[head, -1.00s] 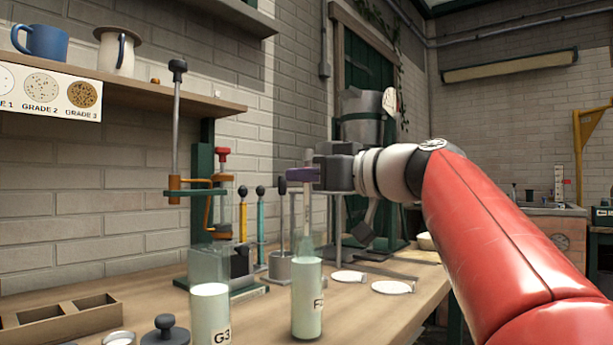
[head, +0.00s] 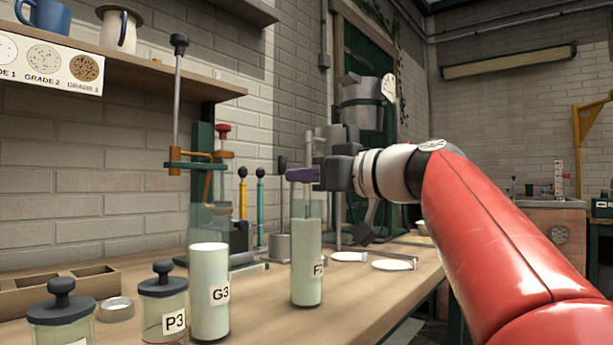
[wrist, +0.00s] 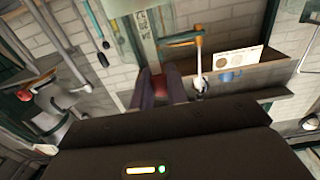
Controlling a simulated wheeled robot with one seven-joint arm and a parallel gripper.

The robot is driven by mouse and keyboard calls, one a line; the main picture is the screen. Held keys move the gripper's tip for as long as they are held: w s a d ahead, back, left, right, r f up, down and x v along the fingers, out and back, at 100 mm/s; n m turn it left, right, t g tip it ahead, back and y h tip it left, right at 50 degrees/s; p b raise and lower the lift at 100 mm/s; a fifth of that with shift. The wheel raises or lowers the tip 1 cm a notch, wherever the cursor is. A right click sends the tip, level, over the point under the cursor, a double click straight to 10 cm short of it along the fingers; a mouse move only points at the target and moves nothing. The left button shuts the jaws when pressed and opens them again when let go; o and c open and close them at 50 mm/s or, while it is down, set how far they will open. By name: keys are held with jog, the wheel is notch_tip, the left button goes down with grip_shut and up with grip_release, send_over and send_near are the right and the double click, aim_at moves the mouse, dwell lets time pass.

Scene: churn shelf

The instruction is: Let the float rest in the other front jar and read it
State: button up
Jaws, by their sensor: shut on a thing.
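My gripper (head: 303,175), with purple fingers, is above the front jar labelled F (head: 307,265), whose second character is unclear. It is shut on the thin pale stem of the float (head: 306,202), which stands about upright inside the jar's clear upper part. The float's lower part is hidden in the milky liquid.
Lidded jars, one labelled P3 (head: 164,312), stand at front left, near a small metal ring (head: 117,308) and a wooden tray (head: 60,290). Behind stands a green-framed device with a red knob (head: 222,132).

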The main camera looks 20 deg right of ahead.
jog(key=o, duration=0.8)
jog(key=shift+o, duration=0.2)
jog(key=v, duration=0.8)
